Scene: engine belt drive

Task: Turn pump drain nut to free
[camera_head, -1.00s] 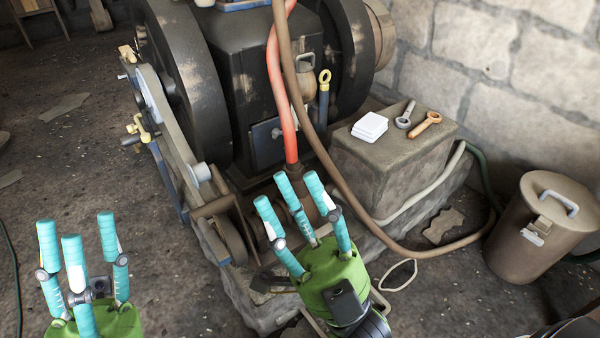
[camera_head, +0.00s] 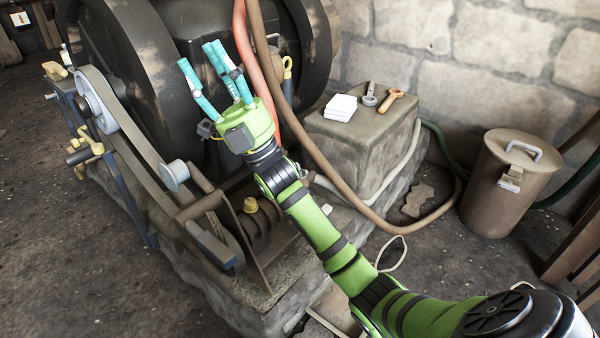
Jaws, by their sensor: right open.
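A small yellow nut (camera_head: 250,205) sits on the brown pump body (camera_head: 268,222) low at the front of the engine; I take it for the drain nut. My right gripper (camera_head: 206,66) is open and empty, its cyan fingers spread and pointing up in front of the dark engine block. It is well above and slightly left of the yellow nut in the picture, apart from it. I cannot tell whether the fingers touch the engine or the red hose (camera_head: 246,50) beside them. My left gripper is out of view.
A drive belt (camera_head: 140,150) runs down left of the pump, past yellow valve handles (camera_head: 86,148). A brown hose (camera_head: 300,140) curves to the right. A lidded bin (camera_head: 505,185) stands right.

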